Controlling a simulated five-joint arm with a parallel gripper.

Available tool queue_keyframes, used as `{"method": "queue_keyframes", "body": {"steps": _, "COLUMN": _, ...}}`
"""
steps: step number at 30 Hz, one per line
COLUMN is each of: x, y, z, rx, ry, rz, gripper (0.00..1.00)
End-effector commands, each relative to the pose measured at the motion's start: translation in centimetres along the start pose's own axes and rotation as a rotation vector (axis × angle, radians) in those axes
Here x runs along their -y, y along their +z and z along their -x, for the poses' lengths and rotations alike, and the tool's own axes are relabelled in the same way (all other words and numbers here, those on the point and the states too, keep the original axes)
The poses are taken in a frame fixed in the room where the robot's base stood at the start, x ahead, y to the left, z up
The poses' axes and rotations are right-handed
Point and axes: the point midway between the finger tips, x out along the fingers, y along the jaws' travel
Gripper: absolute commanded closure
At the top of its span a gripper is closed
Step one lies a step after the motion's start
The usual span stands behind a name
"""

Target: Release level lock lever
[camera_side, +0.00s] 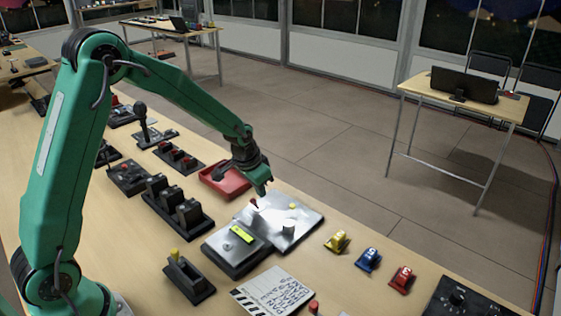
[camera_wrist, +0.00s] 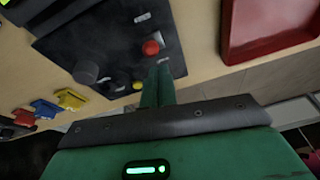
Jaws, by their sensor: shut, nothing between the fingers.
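A silver panel (camera_side: 309,222) on the table bears a small red-tipped lever (camera_side: 254,203), a yellow button (camera_side: 293,206) and a grey knob (camera_side: 288,230). I see no readable label that names the level lock lever. In the wrist view the panel (camera_wrist: 112,40) looks dark, with the red tip (camera_wrist: 151,48), the yellow button (camera_wrist: 137,85) and the knob (camera_wrist: 86,72). My gripper (camera_side: 264,190) is shut and empty, fingers pointing down over the panel's far edge. In the wrist view its green fingers (camera_wrist: 158,80) are close beside the red tip; I cannot tell whether they touch it.
A red tray (camera_side: 224,181) lies just behind the panel. Yellow (camera_side: 337,242), blue (camera_side: 369,260) and red (camera_side: 402,279) small blocks stand to the right. Black switch units (camera_side: 180,208) stand to the left.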

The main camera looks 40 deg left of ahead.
Motion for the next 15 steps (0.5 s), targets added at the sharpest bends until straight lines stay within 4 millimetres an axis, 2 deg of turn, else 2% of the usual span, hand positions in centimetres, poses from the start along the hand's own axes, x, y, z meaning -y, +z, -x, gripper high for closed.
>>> {"method": "queue_keyframes", "body": {"steps": 15, "x": 0.06, "y": -0.36, "z": 0.84, "rx": -0.002, "ry": 0.000, "rz": 0.000, "gripper": 1.00}}
